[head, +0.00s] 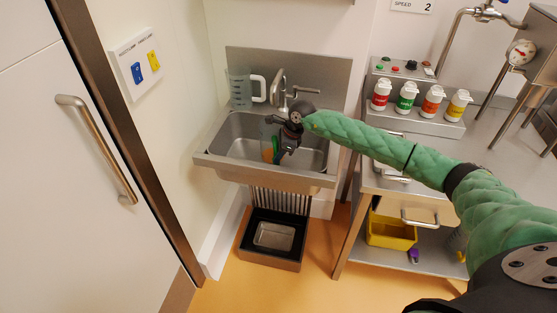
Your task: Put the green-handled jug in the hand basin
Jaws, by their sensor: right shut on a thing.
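The hand basin (225,133) is a steel sink on the wall with a tap (279,88) at its back. My right gripper (288,146) reaches over the basin from the right, pointing down, and is shut on the green-handled jug (277,148). The jug is a clear vessel with a green handle and a patch of orange, low inside the basin's outline. My gripper partly hides it, and I cannot tell whether it touches the basin floor. My left gripper is not in view.
Several capped bottles (405,97) stand on the steel bench (480,150) at right. A yellow bin (390,232) is on its lower shelf. A black-edged tray (272,236) lies below the basin.

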